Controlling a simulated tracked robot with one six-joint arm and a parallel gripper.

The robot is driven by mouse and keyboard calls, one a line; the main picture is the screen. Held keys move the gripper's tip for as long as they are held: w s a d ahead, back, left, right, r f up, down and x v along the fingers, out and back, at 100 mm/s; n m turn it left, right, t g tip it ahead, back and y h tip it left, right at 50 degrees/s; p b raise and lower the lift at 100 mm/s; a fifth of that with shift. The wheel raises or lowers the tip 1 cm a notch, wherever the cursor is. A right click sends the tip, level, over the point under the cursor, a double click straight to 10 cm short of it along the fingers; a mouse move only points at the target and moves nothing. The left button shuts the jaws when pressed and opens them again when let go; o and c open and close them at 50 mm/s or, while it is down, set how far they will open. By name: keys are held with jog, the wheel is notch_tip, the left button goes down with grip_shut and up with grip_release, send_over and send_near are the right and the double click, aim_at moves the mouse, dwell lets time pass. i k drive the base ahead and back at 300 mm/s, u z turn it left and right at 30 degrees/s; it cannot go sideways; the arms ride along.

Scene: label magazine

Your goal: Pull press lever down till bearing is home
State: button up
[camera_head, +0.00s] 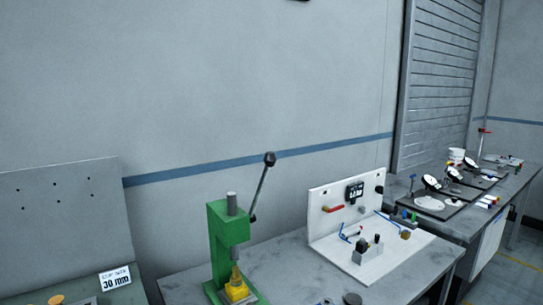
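A green arbor press (231,238) stands on a grey bench at the lower middle of the view. Its lever (261,190) is a thin dark rod that rises from the press head and tilts up to the right. A dark round knob (270,158) tops the lever. A grey ram (232,203) sticks up from the press head. A yellow part (237,288) sits low under the head, on the press base. I cannot make out the bearing as a separate piece. My gripper is not in view.
A white fixture board (335,195) with small parts stands on the bench (285,258) right of the press. A grey pegboard (68,215) and a "30 mm" sign (115,278) are at left. Another bench with dial gauges (432,182) is farther right. The air around the lever looks clear.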

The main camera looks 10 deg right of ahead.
aim_at(270, 158)
jog(key=z, duration=0.9)
jog(key=k, duration=1.2)
jog(key=u, duration=0.8)
jog(key=i, duration=1)
jog(key=u, duration=0.1)
